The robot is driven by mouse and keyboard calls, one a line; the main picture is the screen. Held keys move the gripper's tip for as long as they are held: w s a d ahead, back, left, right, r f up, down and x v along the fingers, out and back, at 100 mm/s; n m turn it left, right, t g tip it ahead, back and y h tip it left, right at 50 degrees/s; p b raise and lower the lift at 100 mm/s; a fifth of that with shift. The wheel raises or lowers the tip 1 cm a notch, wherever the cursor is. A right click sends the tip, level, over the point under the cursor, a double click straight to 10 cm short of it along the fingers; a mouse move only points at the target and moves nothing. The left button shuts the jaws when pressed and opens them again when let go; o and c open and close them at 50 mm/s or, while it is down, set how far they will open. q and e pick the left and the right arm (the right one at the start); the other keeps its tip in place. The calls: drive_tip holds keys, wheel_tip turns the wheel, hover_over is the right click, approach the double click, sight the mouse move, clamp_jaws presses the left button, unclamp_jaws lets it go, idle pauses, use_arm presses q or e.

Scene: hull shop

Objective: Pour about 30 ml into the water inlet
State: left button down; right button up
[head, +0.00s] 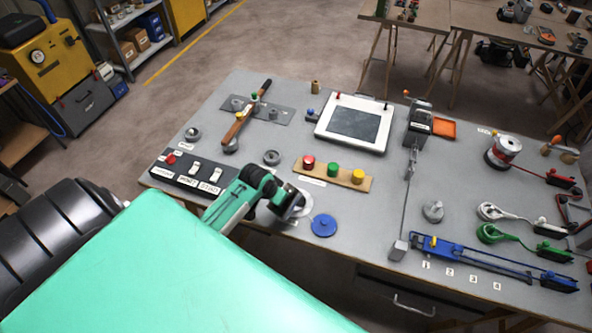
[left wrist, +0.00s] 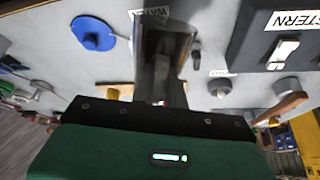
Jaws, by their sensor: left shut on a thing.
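My left gripper (head: 289,202) reaches over the front of the grey bench, shut on a dark grey metallic vessel, which shows in the left wrist view (left wrist: 163,62). The vessel's contents are hidden. A label reading WATER (left wrist: 150,14) lies just beyond it in the left wrist view. A pale round rim (head: 305,204) shows beside the gripper in the head view; the gripper partly covers it, and I cannot tell whether it is the water inlet. A blue round cap with a knob (head: 323,225) lies on the bench just to the right. My right gripper is not in view.
A switch panel (head: 188,173) is left of the gripper. A board with red, green and yellow buttons (head: 333,173) stands behind it. A framed dark screen (head: 354,123) is farther back. A blue clamp-like tool (head: 480,260) lies at the right. Bench around the cap is clear.

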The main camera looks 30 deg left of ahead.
use_arm(q)
drive_tip(key=shift+w+g, duration=0.6)
drive_tip(key=shift+g, duration=0.1)
drive_tip(key=shift+w+g, duration=0.2)
drive_tip(key=shift+g, duration=0.3)
drive_tip(key=shift+s, duration=0.2)
drive_tip(key=shift+s+a, duration=0.15)
drive_tip(key=shift+s, duration=0.05)
drive_tip(key=shift+s, duration=0.1)
drive_tip(key=shift+s+a, duration=0.1)
drive_tip(key=shift+s, duration=0.4)
drive_tip(key=shift+s, duration=0.1)
idle(0.5)
drive_tip(key=shift+r+g, duration=0.15)
drive_tip(key=shift+g, duration=0.35)
idle(0.9)
